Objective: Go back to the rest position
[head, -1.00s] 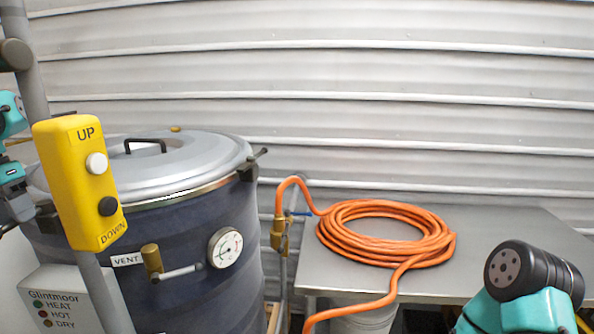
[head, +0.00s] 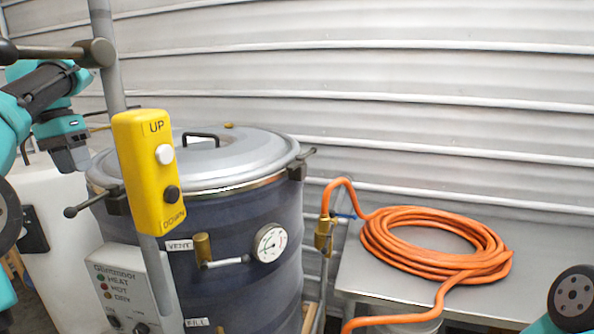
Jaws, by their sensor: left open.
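My left arm comes in at the left edge, and its gripper (head: 72,160) hangs down to the left of the steam vessel. It is open, appears empty and is apart from the vessel, though its fingertips are hard to make out. The vessel (head: 245,300) is dark with a silvery lid (head: 245,165) that is on. A yellow UP/DOWN control box (head: 146,200) is on a grey pole in front of it. Of my right arm only a dark round joint and some teal show at the lower right corner; its gripper is out of view.
A coiled orange hose (head: 435,262) lies on a metal table (head: 365,285), joined to a brass valve (head: 323,235). A dark clamp handle (head: 85,207) sticks out left of the vessel. A grey control panel (head: 130,275) stands below the yellow box. A pale container (head: 70,250) is behind at left.

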